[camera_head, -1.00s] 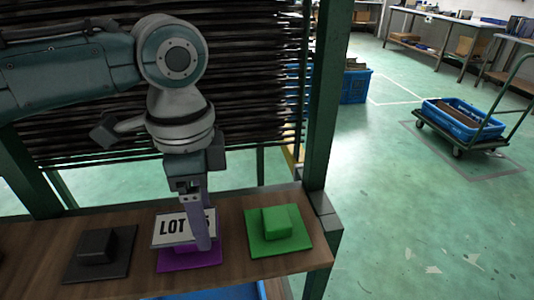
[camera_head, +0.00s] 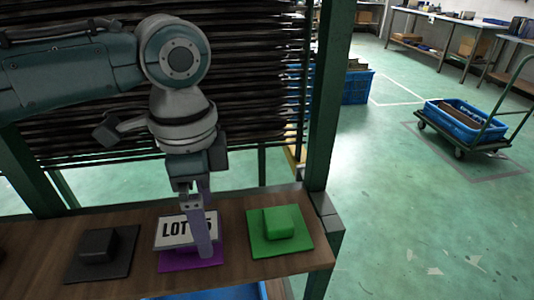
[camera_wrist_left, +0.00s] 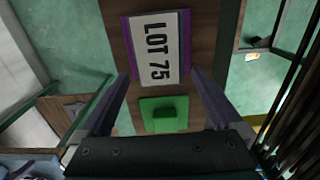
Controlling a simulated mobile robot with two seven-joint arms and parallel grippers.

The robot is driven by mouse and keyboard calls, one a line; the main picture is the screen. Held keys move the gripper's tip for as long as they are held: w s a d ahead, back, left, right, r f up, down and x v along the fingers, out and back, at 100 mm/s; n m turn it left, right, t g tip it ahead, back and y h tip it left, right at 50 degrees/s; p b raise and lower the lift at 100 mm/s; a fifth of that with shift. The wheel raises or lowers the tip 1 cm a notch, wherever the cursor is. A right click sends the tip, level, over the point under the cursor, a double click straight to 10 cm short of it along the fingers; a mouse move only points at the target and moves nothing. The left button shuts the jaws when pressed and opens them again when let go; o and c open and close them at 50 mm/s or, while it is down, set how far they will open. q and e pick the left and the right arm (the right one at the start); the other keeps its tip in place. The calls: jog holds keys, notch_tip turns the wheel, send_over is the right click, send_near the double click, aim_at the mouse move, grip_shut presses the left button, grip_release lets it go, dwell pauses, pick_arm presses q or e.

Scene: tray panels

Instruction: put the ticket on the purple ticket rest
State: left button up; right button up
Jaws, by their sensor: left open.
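The ticket (camera_head: 172,233) is a white card with dark edging reading LOT 75. It leans back on the purple ticket rest (camera_head: 180,264). In the left wrist view the ticket (camera_wrist_left: 155,50) lies over the rest, and purple margins (camera_wrist_left: 186,36) show along its sides. My left gripper (camera_head: 206,238) points down at the ticket, and one finger covers part of the lettering in the head view. In the left wrist view its fingers (camera_wrist_left: 157,78) are apart on either side of the ticket's near end, with gaps between. My right gripper is not in view.
A green rest (camera_head: 280,228) with a block stands right of the purple one, a dark rest (camera_head: 101,254) to the left. All are on a wooden shelf (camera_head: 45,235). A green post (camera_head: 322,110) rises at its right end, and dark stacked slats stand behind.

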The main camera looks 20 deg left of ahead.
pick_arm(q)
notch_tip(320, 180, up, 11)
jog(key=p, duration=0.2)
jog(key=s+d+f+n+t+h, duration=0.2)
jog(key=s+d+f+n+h, duration=0.1)
jog(key=s+d+f, duration=0.5)
jog(key=s+a+n+t+y, duration=0.1)
jog(key=s+a+n+y, duration=0.1)
jog(key=s+a+n, duration=0.4)
jog(key=s+a, duration=0.1)
jog(key=s, duration=0.2)
jog(key=shift+s+r+n+t+y, duration=0.2)
jog(key=shift+r+n+t+y, duration=0.1)
jog(key=shift+r+n+y, duration=0.1)
jog(key=shift+a, duration=0.1)
